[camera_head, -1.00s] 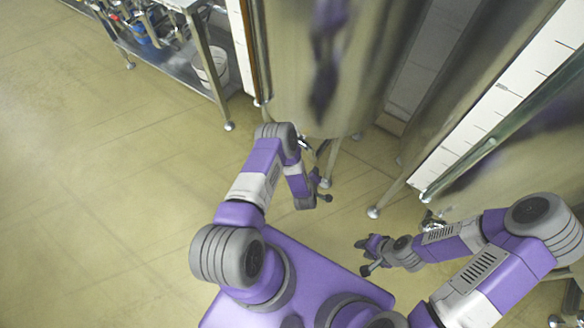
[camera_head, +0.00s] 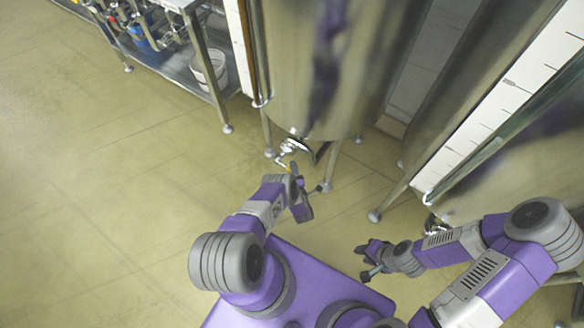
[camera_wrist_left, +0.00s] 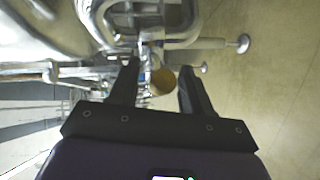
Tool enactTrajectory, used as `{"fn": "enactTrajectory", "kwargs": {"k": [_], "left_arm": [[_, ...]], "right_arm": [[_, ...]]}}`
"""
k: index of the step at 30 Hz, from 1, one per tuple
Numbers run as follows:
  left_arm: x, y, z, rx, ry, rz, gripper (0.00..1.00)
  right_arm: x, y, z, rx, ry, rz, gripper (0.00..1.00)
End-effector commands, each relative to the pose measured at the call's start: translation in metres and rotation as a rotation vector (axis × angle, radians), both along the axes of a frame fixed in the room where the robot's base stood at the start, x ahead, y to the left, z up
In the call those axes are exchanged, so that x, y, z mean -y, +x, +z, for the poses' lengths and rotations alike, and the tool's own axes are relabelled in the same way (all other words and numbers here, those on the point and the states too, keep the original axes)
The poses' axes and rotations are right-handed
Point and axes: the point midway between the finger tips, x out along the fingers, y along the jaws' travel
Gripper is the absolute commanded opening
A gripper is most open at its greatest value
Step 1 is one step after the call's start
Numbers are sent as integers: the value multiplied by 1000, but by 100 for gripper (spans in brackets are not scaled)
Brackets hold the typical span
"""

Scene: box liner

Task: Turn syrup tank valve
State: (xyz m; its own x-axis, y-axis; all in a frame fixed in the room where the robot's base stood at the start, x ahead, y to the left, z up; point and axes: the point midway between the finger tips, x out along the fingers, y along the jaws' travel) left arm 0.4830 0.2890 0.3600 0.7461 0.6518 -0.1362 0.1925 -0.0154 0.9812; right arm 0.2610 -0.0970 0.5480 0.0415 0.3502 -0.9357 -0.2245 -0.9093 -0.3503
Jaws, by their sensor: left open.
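The steel tank (camera_head: 335,95) stands at the top centre of the head view. A small silvery valve (camera_head: 293,146) with a yellow part shows under its lower edge. My left gripper (camera_head: 310,178) is just below the valve in the picture, with its fingers apart. In the left wrist view, my left gripper (camera_wrist_left: 160,88) is open. Steel pipework (camera_wrist_left: 150,38) shows beyond its fingertips, and a round yellow-brown piece (camera_wrist_left: 162,81) shows between the fingers; I cannot tell if anything touches. My right gripper (camera_head: 366,261) is open and empty, low over the floor.
A second steel tank (camera_head: 525,155) stands at the right. Tank legs (camera_head: 332,163) reach down near my left gripper. A metal rack (camera_head: 207,75) with a white bucket (camera_head: 208,71) stands at the upper left. The floor (camera_head: 90,200) at the left is clear.

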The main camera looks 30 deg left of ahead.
Motion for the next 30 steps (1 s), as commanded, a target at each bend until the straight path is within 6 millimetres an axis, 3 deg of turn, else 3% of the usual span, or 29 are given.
{"fn": "enactTrajectory", "kwargs": {"k": [6,14,23,30], "left_arm": [[-11,13,-3,-1,1,-1,48],[-12,14,-3,-1,0,-1,48],[-12,14,-3,-1,0,-1,2],[-12,14,-3,-2,-1,-1,0]], "right_arm": [[0,0,-4,0,0,0,35],[0,0,-3,0,0,0,35],[0,0,-3,0,0,0,35],[0,0,-3,0,0,0,35]]}}
